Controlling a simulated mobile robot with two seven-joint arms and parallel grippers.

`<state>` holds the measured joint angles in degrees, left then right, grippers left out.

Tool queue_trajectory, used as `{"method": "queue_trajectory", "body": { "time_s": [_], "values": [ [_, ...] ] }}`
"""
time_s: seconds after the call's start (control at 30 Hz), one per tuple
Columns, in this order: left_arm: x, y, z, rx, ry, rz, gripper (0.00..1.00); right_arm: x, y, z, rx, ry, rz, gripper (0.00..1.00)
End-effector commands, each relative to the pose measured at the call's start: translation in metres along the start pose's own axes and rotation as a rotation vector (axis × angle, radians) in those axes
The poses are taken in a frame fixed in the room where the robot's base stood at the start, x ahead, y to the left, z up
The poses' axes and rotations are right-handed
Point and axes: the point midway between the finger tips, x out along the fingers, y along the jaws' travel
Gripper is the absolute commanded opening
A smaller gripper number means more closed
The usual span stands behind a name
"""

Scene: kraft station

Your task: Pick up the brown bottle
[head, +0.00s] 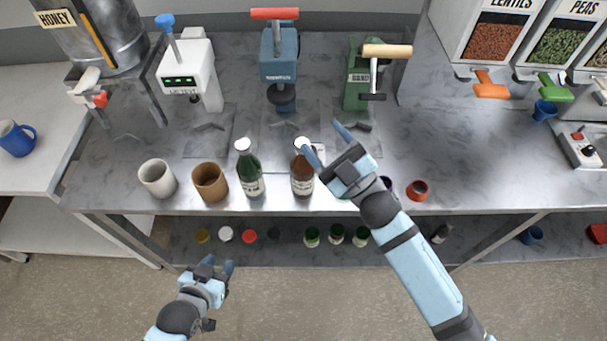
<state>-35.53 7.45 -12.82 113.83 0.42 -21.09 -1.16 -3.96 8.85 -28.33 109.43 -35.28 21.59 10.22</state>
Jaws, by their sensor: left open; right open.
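The brown bottle (301,178) stands upright near the front edge of the metal counter, with a white cap and a pale label. My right gripper (327,141) is open, its fingers pointing up and left. One finger overlaps the bottle's upper right side in the head view; I cannot tell whether it touches. My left gripper (217,267) is open and empty in front of the counter's front edge, away from the bottle.
A green bottle (249,170) stands left of the brown one, then a brown cup (210,182) and a white cup (158,178). A red cup (417,190) is right of my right arm. Presses, including a blue one (279,62), stand behind. The counter (450,150) is clear at right.

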Motion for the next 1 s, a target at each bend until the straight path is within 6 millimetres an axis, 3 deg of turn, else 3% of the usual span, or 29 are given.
{"method": "queue_trajectory", "body": {
  "time_s": [0.03,0.13,0.23,0.37,0.47,0.57,0.7,0.8,1.0],
  "values": [
    [0.003,-0.001,0.004,0.002,0.000,0.001,0.43,0.027,-0.004,-0.022,-0.079,0.151,-0.069,0.63],
    [0.005,-0.001,0.008,0.004,-0.001,0.001,0.43,0.057,-0.021,-0.063,-0.217,0.407,-0.229,0.63],
    [0.008,-0.001,0.012,0.006,-0.001,0.003,0.43,0.074,-0.045,-0.094,-0.365,0.647,-0.430,0.63],
    [0.012,0.000,0.017,0.005,-0.001,0.006,0.43,0.077,-0.077,-0.110,-0.588,0.916,-0.782,0.63],
    [0.015,0.002,0.021,0.004,0.000,0.010,0.43,0.072,-0.088,-0.099,-0.768,1.043,-1.100,0.63],
    [0.018,0.003,0.024,0.004,0.001,0.013,0.43,0.068,-0.082,-0.075,-0.950,1.083,-1.442,0.63],
    [0.021,0.004,0.028,0.003,0.002,0.014,0.43,0.071,-0.047,-0.042,-1.172,0.988,-1.873,0.63],
    [0.023,0.004,0.030,0.003,0.002,0.015,0.43,0.077,-0.017,-0.028,-1.280,0.865,-2.096,0.63],
    [0.023,0.004,0.031,0.003,0.002,0.014,0.43,0.083,0.017,-0.019,-1.376,0.694,-2.304,0.63]
  ]
}}
